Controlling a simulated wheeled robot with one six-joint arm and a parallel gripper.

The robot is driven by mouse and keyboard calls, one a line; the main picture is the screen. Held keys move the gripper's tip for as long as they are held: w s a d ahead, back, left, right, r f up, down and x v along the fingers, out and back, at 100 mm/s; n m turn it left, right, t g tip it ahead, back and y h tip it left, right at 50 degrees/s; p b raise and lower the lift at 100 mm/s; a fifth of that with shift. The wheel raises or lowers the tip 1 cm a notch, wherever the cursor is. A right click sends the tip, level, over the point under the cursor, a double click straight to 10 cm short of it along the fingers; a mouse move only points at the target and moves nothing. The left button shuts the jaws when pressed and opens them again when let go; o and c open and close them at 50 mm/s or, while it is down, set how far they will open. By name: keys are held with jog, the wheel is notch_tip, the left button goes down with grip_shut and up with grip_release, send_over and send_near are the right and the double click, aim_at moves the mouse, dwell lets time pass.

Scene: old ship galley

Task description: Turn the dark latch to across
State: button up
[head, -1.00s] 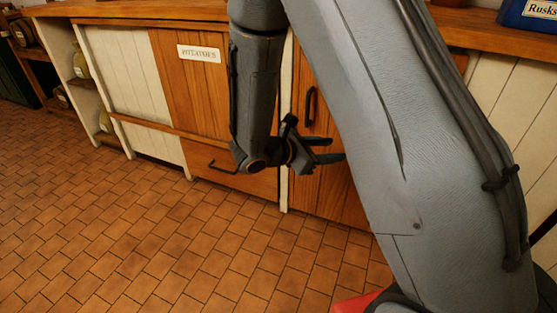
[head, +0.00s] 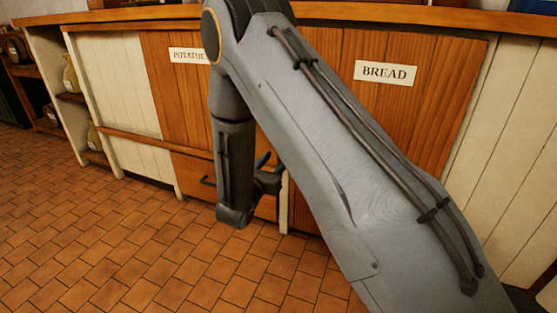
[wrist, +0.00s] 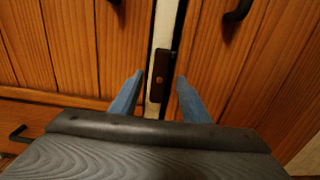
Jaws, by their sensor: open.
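The dark latch (wrist: 166,68) is a narrow dark plate with a small brass-coloured pivot. It stands upright along the pale post (wrist: 168,22) between two wooden doors in the wrist view. My gripper (wrist: 160,76) is open, with one blue-grey finger on each side of the latch and a gap visible on both sides. Its depth to the latch is hard to judge. In the head view my gripper (head: 268,166) is low by the cabinet front, partly behind my arm, and I cannot make out the latch there.
Dark handles sit on the right door (wrist: 238,10) and the lower-left drawer (wrist: 18,133). The BREAD panel (head: 430,115) is right of my arm, and the POTATOES sign (head: 188,55) is left. A wooden counter edge (head: 120,15) runs above. The tiled floor (head: 90,240) is clear at left.

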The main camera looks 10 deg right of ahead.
jog(key=shift+b+x, duration=0.45)
jog(key=shift+x, duration=1.1)
jog(key=shift+c, duration=0.2)
jog(key=c, duration=1)
jog(key=shift+n+p, duration=0.3)
jog(key=shift+p, duration=0.1)
jog(key=n+p, duration=0.3)
jog(key=n, duration=0.2)
jog(key=n+p, duration=0.4)
jog(key=n, duration=0.2)
jog(key=f+n+p, duration=0.1)
jog(key=n+p, duration=0.3)
jog(key=n, duration=0.2)
jog(key=shift+w+a+f, duration=0.1)
jog(key=shift+w+a, duration=0.1)
jog(key=shift+a, duration=0.2)
jog(key=shift+n, duration=0.3)
